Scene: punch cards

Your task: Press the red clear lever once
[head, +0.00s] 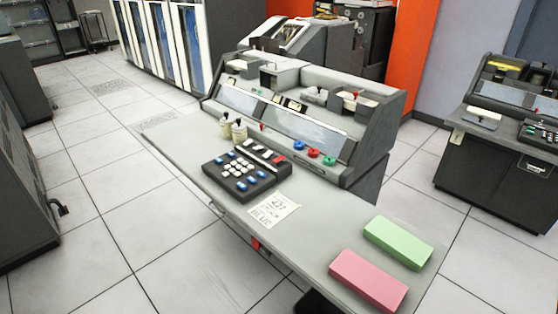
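A grey card-punch machine (250,100) stands on a long desk (190,150). I cannot tell which of these, if any, is the clear lever. A red knob (312,152) sits between a blue and a green one at the machine's lower right. A black keypad (240,172) with white and blue keys lies in front. Neither gripper is in view.
A pink block (368,281) and a green block (398,242) lie at the desk's near right end. A paper note (272,210) lies beside the keypad. Two small pale bottles (238,130) stand behind the keypad. Another machine (500,150) stands at right; tiled floor is open at left.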

